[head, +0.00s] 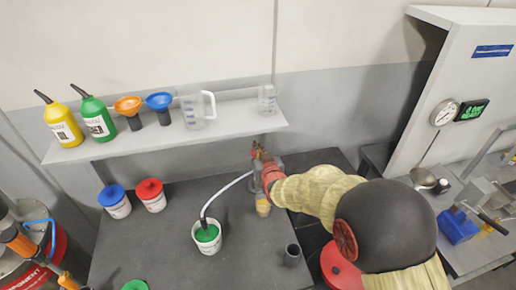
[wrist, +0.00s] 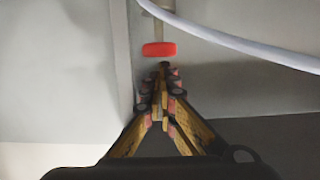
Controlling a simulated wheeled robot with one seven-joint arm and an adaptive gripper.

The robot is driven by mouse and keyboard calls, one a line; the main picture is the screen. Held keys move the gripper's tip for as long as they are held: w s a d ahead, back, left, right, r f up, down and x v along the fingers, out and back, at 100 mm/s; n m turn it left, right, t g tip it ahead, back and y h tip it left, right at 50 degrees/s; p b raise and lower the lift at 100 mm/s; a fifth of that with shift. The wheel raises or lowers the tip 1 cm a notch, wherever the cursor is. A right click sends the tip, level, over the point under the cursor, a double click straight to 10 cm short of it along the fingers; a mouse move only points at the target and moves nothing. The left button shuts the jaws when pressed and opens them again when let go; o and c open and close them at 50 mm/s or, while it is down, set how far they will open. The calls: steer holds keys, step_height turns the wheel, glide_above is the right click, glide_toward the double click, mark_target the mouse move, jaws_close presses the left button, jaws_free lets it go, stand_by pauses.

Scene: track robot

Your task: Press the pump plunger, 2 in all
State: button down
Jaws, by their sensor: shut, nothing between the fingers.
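The pump stands on the dark bench. Its white hose (head: 228,188) runs from the pump to a white tub with green contents (head: 207,236), and the hose also shows in the wrist view (wrist: 235,40). A red knob (wrist: 160,49), seemingly the plunger top, sits on a pale shaft in the wrist view. My gripper (head: 258,153) is shut and empty above the pump. In the wrist view its fingertips (wrist: 164,68) are just below the red knob in the picture; I cannot tell whether they touch it. My gripper and arm hide most of the pump in the head view.
A shelf (head: 240,117) behind holds bottles, funnels and jugs. A small container with yellowish contents (head: 263,207) and a dark cup (head: 292,255) are near my arm.

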step_height(320, 180, down, 3)
steer(key=b, duration=0.3)
steer(key=shift+f, duration=0.2)
steer(key=shift+r, duration=0.4)
steer(key=s+d+r+p, duration=0.1)
steer(key=s+d+r, duration=0.1)
steer(key=s+r, duration=0.4)
steer(key=s, duration=0.3)
steer(key=shift+s+p, duration=0.25)
steer(key=shift+p, duration=0.1)
stand_by(2.0)
